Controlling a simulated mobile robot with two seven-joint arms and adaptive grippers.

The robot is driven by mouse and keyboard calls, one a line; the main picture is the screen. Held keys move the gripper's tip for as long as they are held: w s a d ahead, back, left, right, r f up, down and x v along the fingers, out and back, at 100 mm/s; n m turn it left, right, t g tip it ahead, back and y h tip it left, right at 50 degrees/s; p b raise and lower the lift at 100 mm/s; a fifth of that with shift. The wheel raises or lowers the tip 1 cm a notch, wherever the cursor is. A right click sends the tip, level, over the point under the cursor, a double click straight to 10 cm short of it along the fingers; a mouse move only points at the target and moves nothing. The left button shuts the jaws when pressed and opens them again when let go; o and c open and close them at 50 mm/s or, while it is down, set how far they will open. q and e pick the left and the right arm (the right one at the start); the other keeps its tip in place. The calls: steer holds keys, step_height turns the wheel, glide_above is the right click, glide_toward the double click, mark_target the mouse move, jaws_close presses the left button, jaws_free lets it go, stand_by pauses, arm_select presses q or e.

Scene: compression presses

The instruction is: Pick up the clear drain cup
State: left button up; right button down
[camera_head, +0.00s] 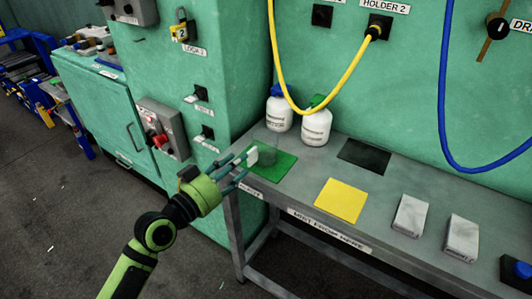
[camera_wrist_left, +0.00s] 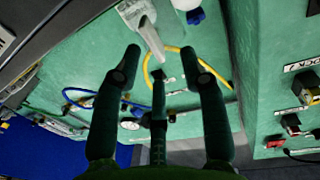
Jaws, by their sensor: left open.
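The clear drain cup (camera_head: 266,148) appears as a faint see-through shape over the green mat (camera_head: 280,166), at the left end of the grey bench. Its outline is hard to make out. My left gripper (camera_head: 240,164) reaches in from the left at the bench's left edge, with its fingers spread beside the cup. It is open in the left wrist view (camera_wrist_left: 157,58), with nothing clearly between the fingers. I cannot tell whether the fingers touch the cup. My right gripper is not in view.
Two white bottles (camera_head: 316,125) stand behind the green mat against the wall. A black mat (camera_head: 364,156), a yellow mat (camera_head: 341,200) and two pale blocks (camera_head: 410,215) lie to the right. A yellow hose (camera_head: 275,70) hangs near the bottles; a blue hose (camera_head: 443,100) hangs farther right.

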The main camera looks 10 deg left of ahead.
mark_target(248, 160)
arm_select(q)
steer(key=x, duration=0.5)
steer(key=shift+d+f+p, duration=0.35)
steer(key=shift+p, duration=0.05)
jaws_close()
